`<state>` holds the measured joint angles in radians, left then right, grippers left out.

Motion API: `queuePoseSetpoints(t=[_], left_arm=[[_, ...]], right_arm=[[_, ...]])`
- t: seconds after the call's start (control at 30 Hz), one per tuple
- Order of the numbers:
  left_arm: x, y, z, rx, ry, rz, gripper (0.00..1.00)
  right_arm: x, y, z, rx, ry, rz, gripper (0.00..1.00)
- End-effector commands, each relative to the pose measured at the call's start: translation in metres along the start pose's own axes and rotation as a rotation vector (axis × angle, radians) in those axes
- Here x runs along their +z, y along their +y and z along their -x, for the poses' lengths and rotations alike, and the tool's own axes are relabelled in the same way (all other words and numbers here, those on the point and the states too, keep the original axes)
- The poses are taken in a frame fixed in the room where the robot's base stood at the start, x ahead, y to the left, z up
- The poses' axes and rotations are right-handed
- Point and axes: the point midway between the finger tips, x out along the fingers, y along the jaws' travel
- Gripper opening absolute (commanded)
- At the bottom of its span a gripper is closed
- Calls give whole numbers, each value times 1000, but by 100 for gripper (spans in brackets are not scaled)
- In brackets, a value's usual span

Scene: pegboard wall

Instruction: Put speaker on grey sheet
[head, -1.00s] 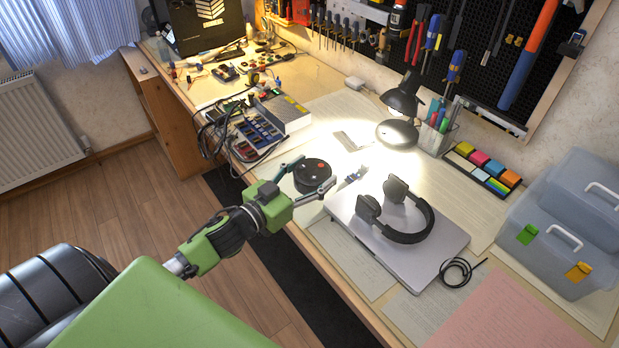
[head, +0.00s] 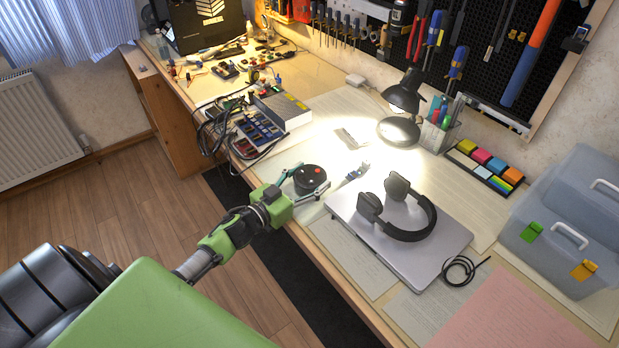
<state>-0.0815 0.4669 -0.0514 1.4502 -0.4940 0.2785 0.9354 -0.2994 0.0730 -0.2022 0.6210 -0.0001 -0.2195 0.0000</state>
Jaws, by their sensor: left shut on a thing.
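The speaker is a round black puck (head: 309,177) with a small red mark on top, near the front edge of the desk. My left gripper (head: 310,180) is shut on it, with one finger at its left side and one at its right. I cannot tell whether the speaker touches the desk. A grey sheet (head: 408,312) lies at the front of the desk, left of a pink sheet. Another pale greyish sheet (head: 345,262) lies in front of the laptop. My right gripper is not in view.
A closed laptop (head: 350,215) with black headphones (head: 405,232) on it lies right of the speaker. A small blue-grey item (head: 357,173) lies between them. A coiled black cable (head: 462,270) lies near the grey sheet. A lamp (head: 400,130) and electronics (head: 262,130) stand behind.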

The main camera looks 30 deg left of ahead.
Motion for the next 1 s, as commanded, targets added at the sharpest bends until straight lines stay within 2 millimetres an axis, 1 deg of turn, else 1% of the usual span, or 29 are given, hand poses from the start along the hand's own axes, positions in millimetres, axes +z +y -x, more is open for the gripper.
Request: queuePoseSetpoints(t=[0.13, 0.27, 0.3, 0.33, 0.37, 0.63, 0.77, 0.87, 1.0], left_arm=[[-2, 0, 0, 1, 3, -1, 32], [2, 0, 0, 0, 3, 0, 32], [2, 0, 0, 0, 1, 1, 69], [2, 0, 0, 0, 1, 0, 77], [2, 0, 0, 0, 1, 1, 78], [2, 0, 0, 0, 1, 0, 78], [-3, 0, 1, 0, 1, -1, 78], [0, 0, 11, 0, -2, 0, 78], [0, 0, 34, 1, -3, 0, 78]], right_arm=[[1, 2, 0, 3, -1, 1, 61], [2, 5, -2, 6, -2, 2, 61], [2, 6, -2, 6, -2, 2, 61], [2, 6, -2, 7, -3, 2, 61], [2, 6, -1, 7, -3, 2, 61], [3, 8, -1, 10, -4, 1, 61], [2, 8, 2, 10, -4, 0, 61], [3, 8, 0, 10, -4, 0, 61], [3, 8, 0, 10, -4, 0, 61]])
